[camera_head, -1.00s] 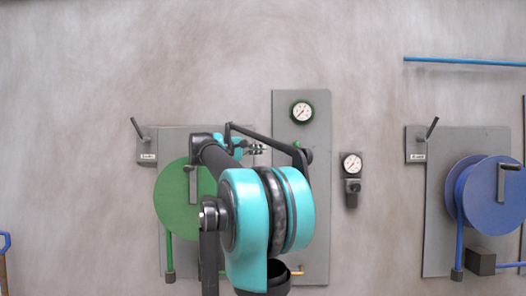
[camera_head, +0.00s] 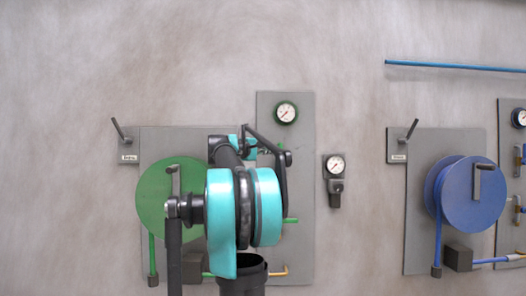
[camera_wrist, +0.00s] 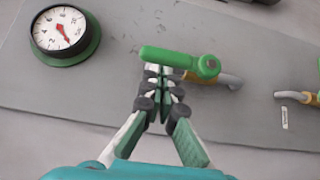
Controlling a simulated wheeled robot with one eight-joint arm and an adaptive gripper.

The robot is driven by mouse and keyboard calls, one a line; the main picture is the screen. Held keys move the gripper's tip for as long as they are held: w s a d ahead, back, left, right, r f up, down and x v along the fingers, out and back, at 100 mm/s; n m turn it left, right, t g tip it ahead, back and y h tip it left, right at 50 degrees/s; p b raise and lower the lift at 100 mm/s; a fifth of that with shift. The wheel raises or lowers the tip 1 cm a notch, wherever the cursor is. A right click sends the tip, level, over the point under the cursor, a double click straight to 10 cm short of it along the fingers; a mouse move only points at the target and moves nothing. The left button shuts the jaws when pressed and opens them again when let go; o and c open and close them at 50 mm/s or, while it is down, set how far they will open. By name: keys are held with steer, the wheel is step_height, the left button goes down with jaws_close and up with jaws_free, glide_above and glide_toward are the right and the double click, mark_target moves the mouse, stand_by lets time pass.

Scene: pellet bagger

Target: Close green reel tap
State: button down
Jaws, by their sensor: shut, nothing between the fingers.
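A green-handled tap (camera_wrist: 180,62) with a brass body and grey spout shows in the wrist view on a grey panel. My gripper (camera_wrist: 160,74) is shut and empty. Its fingertips overlap the underside of the green handle in the picture; I cannot tell whether they touch it. In the head view my gripper is small and partly hidden by my arm, in front of the gauge panel (camera_head: 303,180). The green reel (camera_head: 160,215) hangs to the left, partly covered by my arm. Another green handle (camera_head: 290,220) shows lower on the panel.
A green-rimmed gauge (camera_wrist: 65,33) sits beside the tap; it also shows in the head view (camera_head: 286,112). A regulator with gauge (camera_head: 335,175) is right of the panel. A blue reel (camera_head: 475,195) hangs farther right. A lever (camera_head: 118,130) is at upper left.

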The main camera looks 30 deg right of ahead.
mark_target(281, 147)
steer(key=shift+s+d+r+m+y, duration=0.2)
steer(key=shift+s+d+m+y, duration=0.1)
steer(key=shift+d+y, duration=0.15)
stand_by(0.5)
steer(key=shift+s+d+r+m+y, duration=0.3)
steer(key=shift+d+m+y, duration=0.15)
steer(key=shift+m+y, duration=0.25)
steer(key=shift+s+d+r+m+y, duration=0.15)
steer(key=shift+s+d+m+y, duration=0.15)
steer(key=shift+d+m+y, duration=0.3)
steer(key=shift+s+d+f+m+t+y, duration=0.35)
steer(key=shift+s+d+f+m+y, duration=0.3)
steer(key=shift+d+y, duration=0.4)
steer(key=shift+s+d+f+m+t+y, duration=0.45)
steer(key=shift+s+d+m+y, duration=0.2)
steer(key=shift+d+y, duration=0.4)
steer(key=shift+s+d+f+m+t+y, duration=0.3)
steer(key=shift+s+d+f+m+y, duration=0.35)
steer(key=shift+d+y, duration=0.4)
steer(key=shift+a, duration=0.1)
